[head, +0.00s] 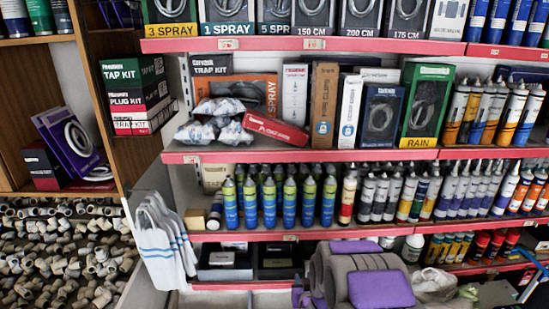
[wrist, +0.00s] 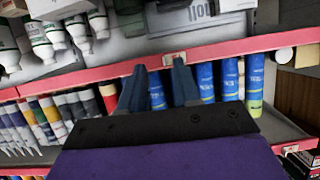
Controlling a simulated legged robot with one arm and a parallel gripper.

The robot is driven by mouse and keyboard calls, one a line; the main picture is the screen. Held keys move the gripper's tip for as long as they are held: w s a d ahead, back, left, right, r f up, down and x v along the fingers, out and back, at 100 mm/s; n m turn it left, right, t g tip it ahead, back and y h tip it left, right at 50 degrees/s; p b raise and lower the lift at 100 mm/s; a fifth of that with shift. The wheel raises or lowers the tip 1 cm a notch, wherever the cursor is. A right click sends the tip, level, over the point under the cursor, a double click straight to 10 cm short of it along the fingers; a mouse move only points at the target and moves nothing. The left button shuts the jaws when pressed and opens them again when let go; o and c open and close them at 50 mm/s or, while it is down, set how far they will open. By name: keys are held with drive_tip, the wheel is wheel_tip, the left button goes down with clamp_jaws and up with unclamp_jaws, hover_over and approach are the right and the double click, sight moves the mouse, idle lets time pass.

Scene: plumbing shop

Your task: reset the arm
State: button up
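My gripper (wrist: 159,68) shows in the wrist view as two dark blue-grey fingers pointing up the picture, spread apart. Nothing is held between them. A blue tube (wrist: 157,92) shows in the gap, standing on the shelf behind. The wrist picture looks upside down, with tubes and boxes hanging from pink shelf edges. In the head view, grey and purple parts of my arm (head: 381,289) are folded at the bottom, in front of the lower shelf. The fingers cannot be made out there.
Pink-edged shelves (head: 333,155) fill the view ahead, holding boxes, blue-and-green tubes (head: 270,202) and white cartridges (head: 384,197). White-and-blue gloves (head: 160,240) hang at the left. Pipe fittings (head: 55,250) fill racks at the lower left. A blue-handled tool (head: 530,260) is at the right.

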drive_tip(key=s+d+r+g+b, duration=0.1)
drive_tip(key=s+r+g+b, duration=0.2)
drive_tip(key=s, duration=1.2)
drive_tip(key=s+d+r+g+b, duration=0.2)
drive_tip(key=s+g, duration=0.5)
drive_tip(key=s, duration=0.8)
drive_tip(key=s+d+r+g+b, duration=0.1)
drive_tip(key=s+r+g+b, duration=0.3)
drive_tip(key=s, duration=1.1)
drive_tip(key=shift+d+r+g+h+b, duration=0.25)
drive_tip(key=shift+r+g+h+b, duration=0.15)
drive_tip(key=shift+g+b, duration=0.3)
drive_tip(key=shift+d+m, duration=0.15)
drive_tip(key=shift+m, duration=0.15)
